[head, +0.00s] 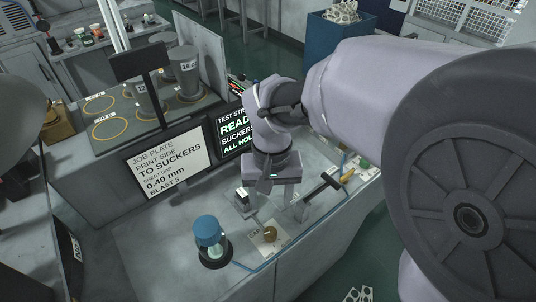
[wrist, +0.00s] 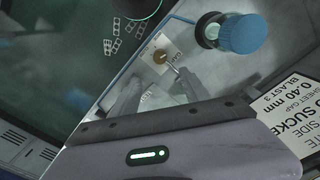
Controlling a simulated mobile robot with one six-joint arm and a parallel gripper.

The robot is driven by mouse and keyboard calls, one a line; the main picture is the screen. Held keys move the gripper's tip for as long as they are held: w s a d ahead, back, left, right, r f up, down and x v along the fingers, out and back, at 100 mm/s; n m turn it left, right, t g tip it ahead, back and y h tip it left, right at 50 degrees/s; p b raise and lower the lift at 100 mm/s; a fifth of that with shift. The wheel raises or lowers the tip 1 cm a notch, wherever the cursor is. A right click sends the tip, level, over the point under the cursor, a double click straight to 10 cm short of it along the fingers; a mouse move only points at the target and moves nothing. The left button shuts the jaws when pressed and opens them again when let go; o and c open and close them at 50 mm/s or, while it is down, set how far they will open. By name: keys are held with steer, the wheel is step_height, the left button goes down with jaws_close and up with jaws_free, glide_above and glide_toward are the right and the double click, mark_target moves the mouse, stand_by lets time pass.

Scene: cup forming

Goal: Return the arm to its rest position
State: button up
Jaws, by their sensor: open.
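My arm reaches from the right of the head view over the bench, and my gripper (head: 283,194) points down above the worktop (head: 150,236). Its two fingers are apart with nothing seen between them. In the wrist view my gripper (wrist: 160,86) also shows open over the bench. What lies directly below the palm is partly hidden by the gripper body.
A blue-capped jar (head: 208,232) stands near the front left. A pale card with a brown round piece (head: 270,234) lies beside it. Two sign screens (head: 168,158) (head: 235,134) and a raised shelf with grey cylinders (head: 186,72) stand behind. A blue bin (head: 334,37) stands at the back.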

step_height(320, 180, up, 2)
steer(key=shift+r, duration=0.1)
stand_by(0.4)
steer(key=s+d+f+m+t+y+b, duration=0.1)
steer(key=s+d+m+t+b, duration=0.1)
steer(key=s+b, duration=0.3)
steer(key=s+d+f+m+t+y+b, duration=0.1)
steer(key=s+d+m+t+b, duration=0.1)
steer(key=s+d+t+b, duration=0.1)
steer(key=s+d+b, duration=0.1)
steer(key=s+b, duration=0.1)
steer(key=s, duration=0.1)
steer(key=shift+d+f+t+b, duration=0.3)
steer(key=shift+f+t+b, duration=0.05)
steer(key=shift+f+t, duration=0.05)
stand_by(2.4)
